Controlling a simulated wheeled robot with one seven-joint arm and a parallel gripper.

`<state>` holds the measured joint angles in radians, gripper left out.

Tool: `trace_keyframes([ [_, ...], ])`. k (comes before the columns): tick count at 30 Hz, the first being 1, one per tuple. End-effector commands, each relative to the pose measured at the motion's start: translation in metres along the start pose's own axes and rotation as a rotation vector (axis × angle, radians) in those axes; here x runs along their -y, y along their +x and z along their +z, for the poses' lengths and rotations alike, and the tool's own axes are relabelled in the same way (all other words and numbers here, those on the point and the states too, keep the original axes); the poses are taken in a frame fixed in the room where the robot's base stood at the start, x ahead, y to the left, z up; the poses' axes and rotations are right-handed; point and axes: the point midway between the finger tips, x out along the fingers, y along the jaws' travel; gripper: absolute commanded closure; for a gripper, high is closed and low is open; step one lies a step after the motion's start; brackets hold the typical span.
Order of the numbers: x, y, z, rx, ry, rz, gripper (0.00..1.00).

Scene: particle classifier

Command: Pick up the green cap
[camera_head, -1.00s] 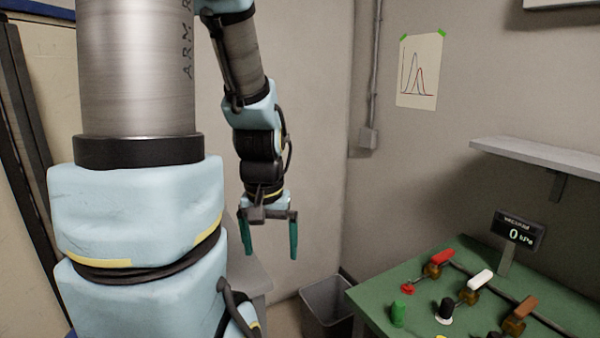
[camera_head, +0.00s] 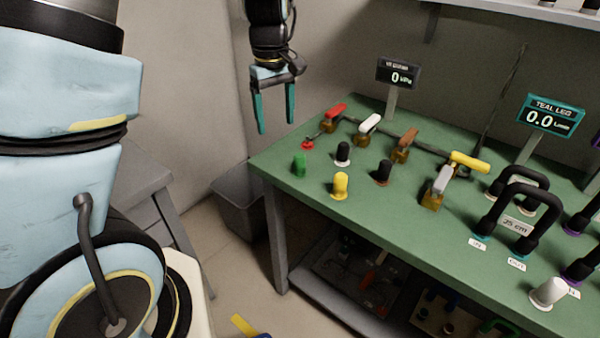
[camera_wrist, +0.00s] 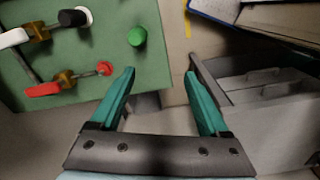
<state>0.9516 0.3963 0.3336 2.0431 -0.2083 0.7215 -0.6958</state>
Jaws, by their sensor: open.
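The green cap (camera_head: 300,165) stands on the green tabletop (camera_head: 275,158) near its left corner. In the wrist view the green cap (camera_wrist: 137,36) shows from above, ahead of the fingertips. My gripper (camera_head: 275,130) is open and empty, with two teal fingers pointing down. It hangs above and to the left of the cap in the head view, apart from it. The wrist view shows my gripper (camera_wrist: 158,75) with its fingers spread and nothing between them.
A yellow cap (camera_head: 340,185), a black-topped cap (camera_head: 343,153) and a red-handled valve (camera_head: 333,118) stand close to the green cap. A vacuum display (camera_head: 397,74) rises at the table's back. A grey bin (camera_head: 240,200) stands on the floor left of the table.

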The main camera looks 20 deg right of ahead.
Motion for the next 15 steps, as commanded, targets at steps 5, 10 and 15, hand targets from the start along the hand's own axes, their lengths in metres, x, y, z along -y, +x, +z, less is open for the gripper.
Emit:
trace_keyframes([
  [5, -0.038, 0.014, 0.018, -0.001, -0.027, -0.014, 0.21],
  [10, -0.044, 0.027, 0.022, 0.001, -0.039, -0.019, 0.21],
  [15, -0.043, 0.053, 0.022, 0.001, -0.039, -0.019, 0.21],
])
